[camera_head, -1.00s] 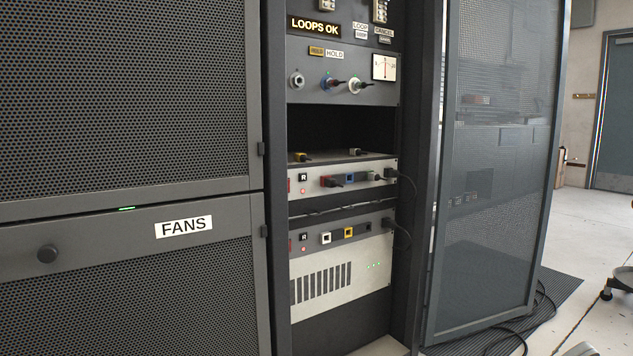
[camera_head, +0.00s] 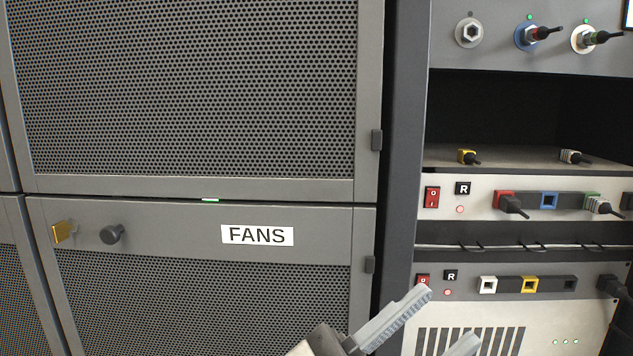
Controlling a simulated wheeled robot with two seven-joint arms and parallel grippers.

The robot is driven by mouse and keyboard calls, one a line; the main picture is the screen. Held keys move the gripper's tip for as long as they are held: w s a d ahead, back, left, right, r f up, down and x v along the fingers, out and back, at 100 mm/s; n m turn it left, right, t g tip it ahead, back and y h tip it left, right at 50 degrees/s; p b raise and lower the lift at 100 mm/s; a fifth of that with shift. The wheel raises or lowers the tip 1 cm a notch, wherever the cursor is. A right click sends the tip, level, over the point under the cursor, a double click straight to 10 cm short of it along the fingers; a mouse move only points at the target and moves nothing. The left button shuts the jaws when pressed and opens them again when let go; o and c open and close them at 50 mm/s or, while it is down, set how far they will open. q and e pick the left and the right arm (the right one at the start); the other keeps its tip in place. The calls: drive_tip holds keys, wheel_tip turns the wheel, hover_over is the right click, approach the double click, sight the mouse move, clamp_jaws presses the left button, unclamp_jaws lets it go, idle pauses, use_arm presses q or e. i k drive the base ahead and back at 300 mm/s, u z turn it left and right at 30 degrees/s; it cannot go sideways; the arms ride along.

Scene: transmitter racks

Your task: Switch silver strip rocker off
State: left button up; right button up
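Two strips with red rockers show in the rack at right. The upper strip (camera_head: 480,205) is light silver-white, with a red rocker (camera_head: 431,197) at its left end marked O and I, an R button and a lit red lamp. The lower strip (camera_head: 600,282) is darker grey, with a similar red rocker (camera_head: 423,281), partly behind my finger. I cannot tell how far either rocker is tilted. My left gripper (camera_head: 449,315) is at the bottom, its pale fingers apart and empty, just in front of the lower unit and below its rocker. My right gripper is out of view.
A perforated cabinet door with a FANS label (camera_head: 257,235), a round knob (camera_head: 112,234) and a yellow latch (camera_head: 64,231) fills the left. Plugs and cables stick out of the strips, including a black plug (camera_head: 513,206). A dark open bay (camera_head: 520,110) lies above.

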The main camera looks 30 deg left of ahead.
sight(433, 194)
drive_tip(key=u, duration=0.2)
drive_tip(key=i, duration=0.2)
drive_tip(key=u, duration=0.2)
drive_tip(key=k, duration=0.5)
drive_tip(key=z, duration=1.7)
drive_tip(key=i, duration=1.4)
drive_tip(key=u, duration=1.7)
